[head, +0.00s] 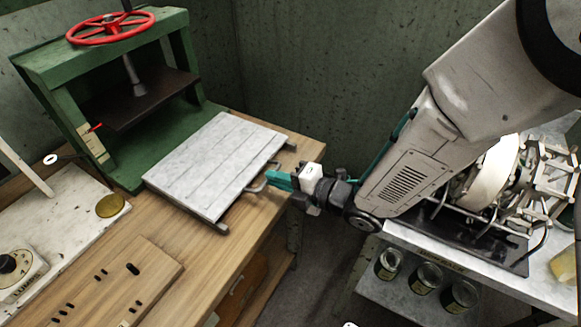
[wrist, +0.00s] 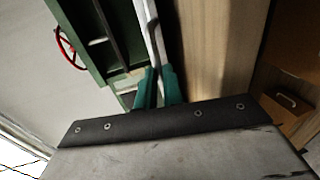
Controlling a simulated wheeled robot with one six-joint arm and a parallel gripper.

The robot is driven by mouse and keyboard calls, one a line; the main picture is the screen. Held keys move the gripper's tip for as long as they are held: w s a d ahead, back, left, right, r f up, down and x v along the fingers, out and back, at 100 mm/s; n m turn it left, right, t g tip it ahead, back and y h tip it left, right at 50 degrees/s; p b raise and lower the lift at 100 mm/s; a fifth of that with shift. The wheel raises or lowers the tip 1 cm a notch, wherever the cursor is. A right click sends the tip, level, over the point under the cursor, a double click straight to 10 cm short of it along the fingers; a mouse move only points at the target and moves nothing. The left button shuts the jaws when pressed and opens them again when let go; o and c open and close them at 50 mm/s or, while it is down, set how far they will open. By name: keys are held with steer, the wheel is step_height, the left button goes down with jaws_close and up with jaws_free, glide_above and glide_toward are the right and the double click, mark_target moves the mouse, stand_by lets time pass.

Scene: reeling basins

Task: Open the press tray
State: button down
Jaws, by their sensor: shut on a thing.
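The press tray (head: 215,165) is a pale grey slatted slab at the front right of the green press (head: 125,85). It extends out of the press over the wooden bench. A thin metal handle (head: 257,187) is on its right front edge. My gripper (head: 272,179), with teal fingers, is at this handle from the right and is shut on it. In the wrist view the teal fingers (wrist: 158,90) are close together with a thin pale strip between them.
The press has a red handwheel (head: 110,27). A wooden board with slots (head: 125,285) lies at the bench front. At right a grey table (head: 520,270) carries a reel machine, with several tins (head: 425,278) below. Open floor (head: 330,250) lies between bench and table.

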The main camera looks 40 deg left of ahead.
steer(key=shift+d, duration=0.25)
steer(key=c, duration=1.5)
jaws_free()
steer(key=shift+d, duration=0.1)
steer(key=v, duration=0.7)
steer(key=shift+w+d+r, duration=0.1)
steer(key=shift+d, duration=0.25)
